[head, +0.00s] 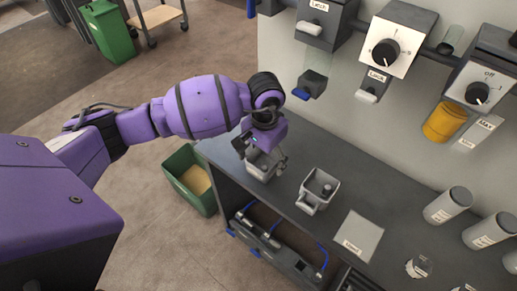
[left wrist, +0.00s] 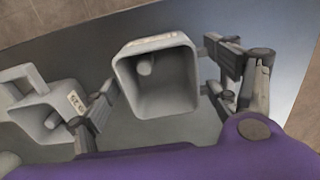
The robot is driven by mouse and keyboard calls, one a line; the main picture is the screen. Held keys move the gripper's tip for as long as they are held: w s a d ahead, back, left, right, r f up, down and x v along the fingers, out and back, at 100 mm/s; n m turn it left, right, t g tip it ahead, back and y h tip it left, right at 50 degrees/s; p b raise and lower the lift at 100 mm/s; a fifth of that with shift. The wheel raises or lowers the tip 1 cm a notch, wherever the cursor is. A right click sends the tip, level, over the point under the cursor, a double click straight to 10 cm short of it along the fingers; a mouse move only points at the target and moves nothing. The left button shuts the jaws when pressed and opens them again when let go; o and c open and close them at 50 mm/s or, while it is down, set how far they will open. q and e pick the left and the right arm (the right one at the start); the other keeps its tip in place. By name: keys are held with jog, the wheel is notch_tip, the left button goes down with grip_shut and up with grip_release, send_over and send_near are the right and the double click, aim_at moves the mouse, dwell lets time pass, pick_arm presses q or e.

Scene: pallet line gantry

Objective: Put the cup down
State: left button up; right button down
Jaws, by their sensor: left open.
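A grey square cup (head: 259,170) stands at the left end of the dark counter, under my left gripper (head: 263,158). In the left wrist view the cup (left wrist: 156,102) shows open-side up between the fingers, with a small label on its rim. My left gripper (left wrist: 164,88) is open, with a finger on each side of the cup; a gap shows at the right finger, and the left finger is close to the wall. A second grey cup with a handle (head: 318,189) stands to the right; it also shows in the left wrist view (left wrist: 42,108). My right gripper is out of view.
A labelled flat plate (head: 358,237) lies right of the second cup. Several grey canisters (head: 448,205) stand farther right. Dispensers with knobs (head: 397,41) hang on the wall above. A green bin (head: 190,179) stands on the floor beside the counter's left end.

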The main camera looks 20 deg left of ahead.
aim_at(264, 169)
pick_arm(q)
jog(key=shift+w+r, duration=0.1)
jog(key=shift+r, duration=0.4)
notch_tip(264, 169, up, 12)
jog(key=shift+f+b, duration=0.25)
jog(key=shift+b, duration=0.05)
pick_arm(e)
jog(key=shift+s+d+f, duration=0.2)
